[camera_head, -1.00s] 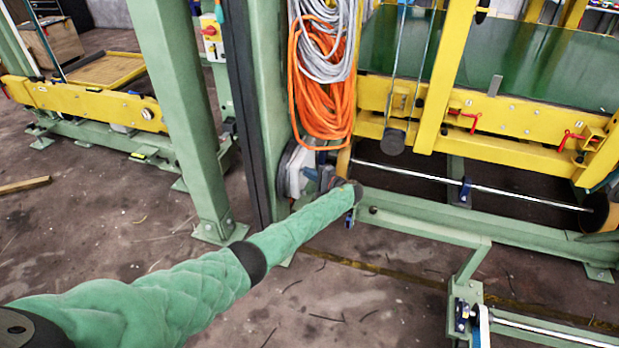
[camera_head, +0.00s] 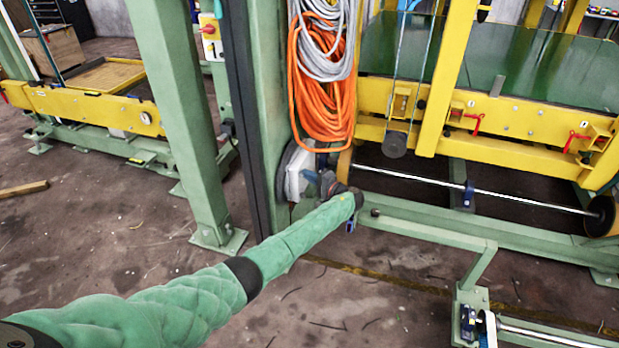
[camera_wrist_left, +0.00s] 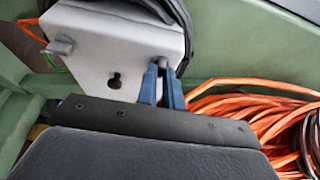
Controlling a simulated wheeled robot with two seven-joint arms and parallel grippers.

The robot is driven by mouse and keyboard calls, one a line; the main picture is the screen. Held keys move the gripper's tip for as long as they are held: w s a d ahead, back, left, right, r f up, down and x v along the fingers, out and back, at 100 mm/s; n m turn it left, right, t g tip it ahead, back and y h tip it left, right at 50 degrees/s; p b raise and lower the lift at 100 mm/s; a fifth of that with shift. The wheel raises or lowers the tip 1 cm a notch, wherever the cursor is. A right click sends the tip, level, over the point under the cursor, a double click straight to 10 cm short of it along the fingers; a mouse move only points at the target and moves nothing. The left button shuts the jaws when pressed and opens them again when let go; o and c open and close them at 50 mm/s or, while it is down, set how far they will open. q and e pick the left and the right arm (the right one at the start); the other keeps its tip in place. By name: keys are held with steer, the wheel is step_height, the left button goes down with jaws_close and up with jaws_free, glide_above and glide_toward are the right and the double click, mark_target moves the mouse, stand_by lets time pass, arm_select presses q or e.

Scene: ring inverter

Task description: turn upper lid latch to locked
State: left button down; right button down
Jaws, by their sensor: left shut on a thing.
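A pale grey box with a lid (camera_head: 296,172) sits low on the green post in the head view. In the left wrist view its light grey face (camera_wrist_left: 100,60) shows a dark keyhole slot and two small grey latches. One latch (camera_wrist_left: 60,46) stands free at the left. My left gripper (camera_wrist_left: 166,72), with blue fingers, is shut on the other latch at the right edge of the face; the fingers hide most of that latch. In the head view my left gripper (camera_head: 326,182) is small and partly hidden by my wrist. My right gripper is not in view.
Orange cable (camera_head: 322,95) and grey cable (camera_head: 327,35) hang just above the box. The green post (camera_head: 262,110) stands beside it. A yellow frame (camera_head: 500,115) and a low green beam (camera_head: 430,220) lie to the right. Bare floor (camera_head: 150,260) is open at the front left.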

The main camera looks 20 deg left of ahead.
arm_select(q)
steer(key=shift+s+f, duration=0.15)
steer(key=shift+f, duration=0.05)
steer(key=c, duration=1.5)
jaws_free()
steer(key=shift+r, duration=0.1)
steer(key=shift+c, duration=0.2)
steer(key=shift+d, duration=0.1)
steer(key=v, duration=0.7)
steer(key=shift+d, duration=0.2)
steer(key=shift+s, duration=0.1)
